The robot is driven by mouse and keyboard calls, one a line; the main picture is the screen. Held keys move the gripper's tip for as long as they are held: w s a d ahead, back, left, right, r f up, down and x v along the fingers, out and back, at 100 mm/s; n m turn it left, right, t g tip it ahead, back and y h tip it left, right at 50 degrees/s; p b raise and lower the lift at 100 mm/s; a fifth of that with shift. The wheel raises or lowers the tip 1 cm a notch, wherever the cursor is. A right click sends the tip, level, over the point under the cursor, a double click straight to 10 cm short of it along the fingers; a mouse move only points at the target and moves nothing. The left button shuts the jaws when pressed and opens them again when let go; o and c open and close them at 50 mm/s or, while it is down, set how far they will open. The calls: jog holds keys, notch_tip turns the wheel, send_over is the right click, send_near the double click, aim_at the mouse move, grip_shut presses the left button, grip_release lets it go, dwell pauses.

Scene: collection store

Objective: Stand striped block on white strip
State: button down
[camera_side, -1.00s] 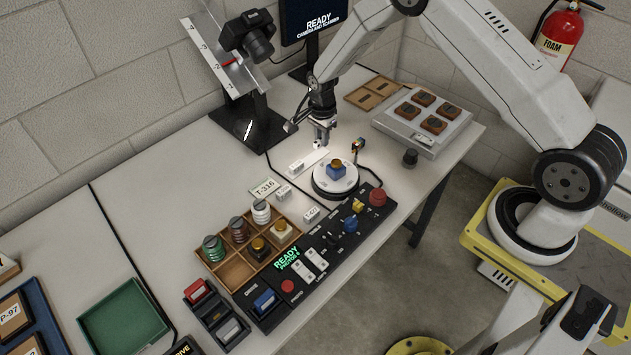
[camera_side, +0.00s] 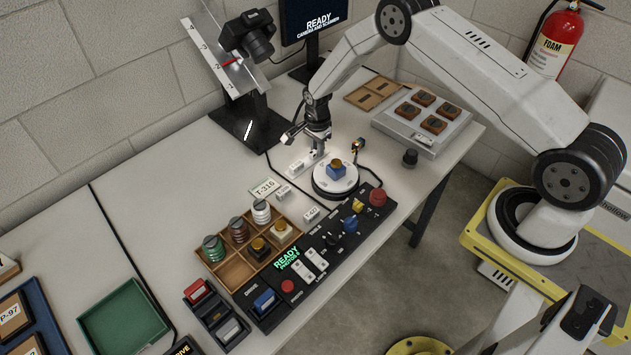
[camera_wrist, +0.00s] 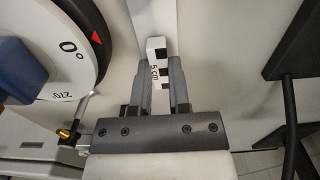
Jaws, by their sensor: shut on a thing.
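The striped block (camera_wrist: 157,46) is a small black-and-white checked scale piece marked "5 cm". In the wrist view it stands between the two grey fingers of my gripper (camera_wrist: 159,68), which is shut on it. In the side view my gripper (camera_side: 318,152) is low over the far end of the white strip (camera_side: 309,164), just behind the round turntable. The block is too small and too covered there to make out. I cannot tell whether its foot touches the strip.
The white turntable (camera_side: 335,187) bears a blue block (camera_side: 337,172) with an orange top, close beside my gripper. Small white labels (camera_side: 297,166) lie nearby. A thin post (camera_side: 357,150) stands to the right.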

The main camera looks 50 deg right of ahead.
jog(key=shift+f, duration=0.15)
jog(key=c, duration=0.6)
grip_release()
notch_tip(320, 180, up, 12)
jog(key=shift+r, duration=0.15)
dwell(0.4)
dwell(0.5)
